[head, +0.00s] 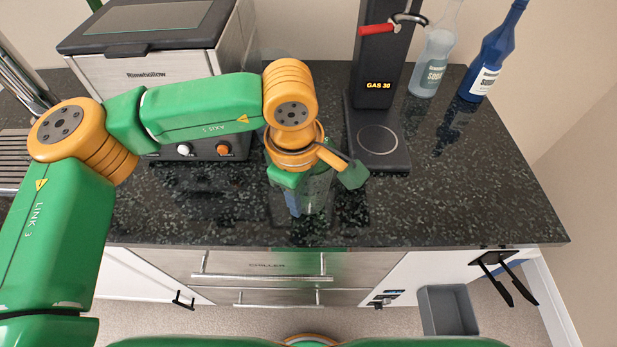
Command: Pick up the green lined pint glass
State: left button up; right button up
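A clear pint glass (316,192) stands on the dark speckled counter (430,215) near the middle of its front part. Its upper part is largely hidden by my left gripper (318,178), and its green lines are hard to make out. My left arm reaches in from the left, and the gripper is over the glass from above. Its fingers are spread apart, one on the right and one on the left. I cannot tell whether either finger touches the glass. My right gripper is not in view.
A steel Rimehollow machine (150,75) stands behind my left arm. A black gas dispenser (378,120) stands just right of the gripper. A clear soda bottle (435,55) and a blue bottle (492,55) are at the back right. The counter's right front is clear. A grey bin (447,310) is on the floor.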

pick_arm(q)
grip_shut()
dwell(1.4)
